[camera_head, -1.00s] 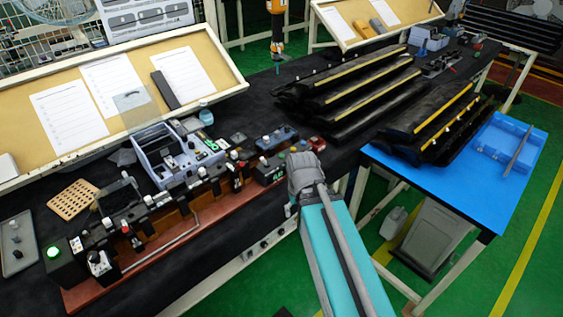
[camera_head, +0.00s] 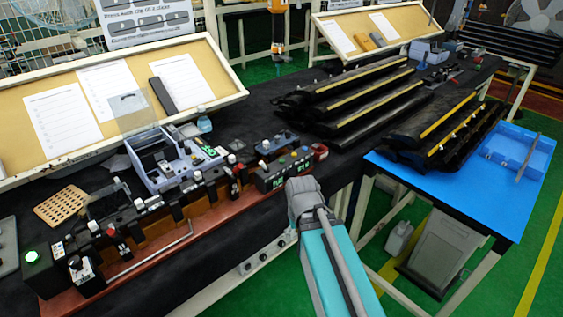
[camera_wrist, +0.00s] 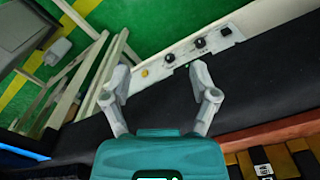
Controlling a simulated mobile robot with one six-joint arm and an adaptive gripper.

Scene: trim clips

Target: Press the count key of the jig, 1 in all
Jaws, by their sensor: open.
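The jig is a long fixture on a red-brown base (camera_head: 205,225) along the front of the black bench, with black clamps on top. At its right end is a black counter box (camera_head: 284,176) with green lit characters and several small buttons. I cannot tell which button is the count key. In the wrist view, a yellow-and-black part of the jig (camera_wrist: 275,162) shows at the lower right. My gripper (camera_wrist: 160,70) is open and empty, its two grey fingers apart over the bench's front edge. In the head view my arm's grey joint stands just in front of the counter box; the fingers cannot be made out there.
A switch panel (camera_wrist: 188,50) with black knobs and a yellow button is on the bench front. A green-lit box (camera_head: 45,268) stands at the jig's left end. A grey-blue tray (camera_head: 160,180) lies behind the jig. Black trim parts (camera_head: 350,100) lie to the right, beside a blue table (camera_head: 480,215).

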